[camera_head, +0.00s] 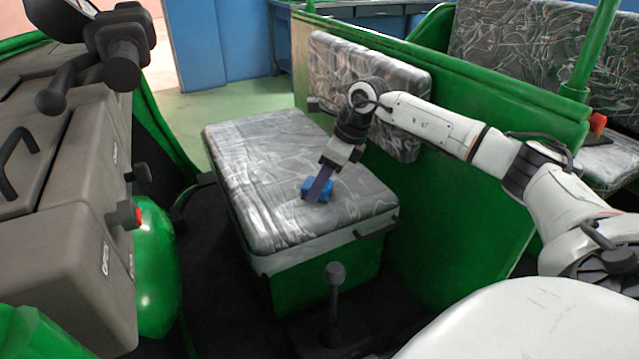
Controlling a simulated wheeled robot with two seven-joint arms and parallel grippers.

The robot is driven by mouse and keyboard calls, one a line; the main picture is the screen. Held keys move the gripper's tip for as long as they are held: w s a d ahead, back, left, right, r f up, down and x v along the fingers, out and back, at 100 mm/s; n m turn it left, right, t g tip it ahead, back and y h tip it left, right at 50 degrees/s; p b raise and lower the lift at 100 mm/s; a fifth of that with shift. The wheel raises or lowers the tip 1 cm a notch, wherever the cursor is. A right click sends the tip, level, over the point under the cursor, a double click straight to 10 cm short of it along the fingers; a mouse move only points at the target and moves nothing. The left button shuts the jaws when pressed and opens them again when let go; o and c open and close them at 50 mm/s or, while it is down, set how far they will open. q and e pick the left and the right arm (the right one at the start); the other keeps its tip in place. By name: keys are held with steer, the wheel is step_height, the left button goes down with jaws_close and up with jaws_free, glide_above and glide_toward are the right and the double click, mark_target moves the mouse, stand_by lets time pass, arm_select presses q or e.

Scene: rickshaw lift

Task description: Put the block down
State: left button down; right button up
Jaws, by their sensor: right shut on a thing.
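The blue block (309,186) is low over the grey patterned seat cushion (255,190), near the middle of its right half. I cannot tell whether it touches the cushion. My right gripper (318,190) points down from the right and is shut on the block, and its fingers hide part of it. My left gripper does not show in the view.
A green partition with a padded backrest (415,95) stands behind the seat. A grey console (60,200) with handles and a red knob is on the left. A lever (335,290) rises in front of the seat. The cushion around the block is clear.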

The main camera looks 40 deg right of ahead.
steer(key=o, duration=1.2)
steer(key=shift+f, duration=0.15)
steer(key=shift+r, duration=0.4)
arm_select(q)
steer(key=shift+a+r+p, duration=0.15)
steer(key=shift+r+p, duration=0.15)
steer(key=shift+p, duration=0.75)
arm_select(e)
steer(key=v, duration=1.1)
steer(key=shift+s+d+r, duration=0.1)
steer(key=shift+s+r, duration=0.1)
steer(key=shift+s, duration=0.05)
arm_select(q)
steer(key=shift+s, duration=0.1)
arm_select(e)
steer(key=shift+s+f, duration=0.1)
